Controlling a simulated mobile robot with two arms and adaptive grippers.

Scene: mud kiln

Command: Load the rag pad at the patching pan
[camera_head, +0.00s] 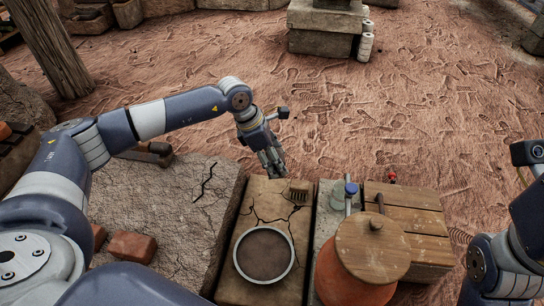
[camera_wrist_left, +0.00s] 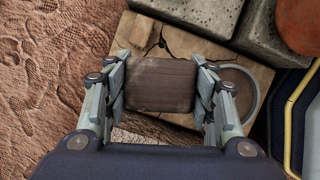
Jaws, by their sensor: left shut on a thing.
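The rag pad, a brown, grained block (camera_wrist_left: 162,85), sits between the two fingers of my left gripper in the left wrist view. My left gripper (camera_head: 274,168) is shut on it above the far end of a cracked tan board. A small brown ridged shape (camera_head: 298,187) shows just right of the fingertips in the head view; I cannot tell if it is part of the pad. The patching pan (camera_head: 264,255), round with a pale rim and dark inside, is on the near part of the board, apart from the gripper. It partly shows in the wrist view (camera_wrist_left: 250,92). My right gripper's fingers are out of frame.
A lidded clay pot (camera_head: 372,248) stands right of the pan. Beside it are a blue-topped glass vessel (camera_head: 350,190) and a wooden crate (camera_head: 412,215). Red bricks (camera_head: 132,246) lie left on a cracked stone slab (camera_head: 190,190). Open dirt ground lies beyond.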

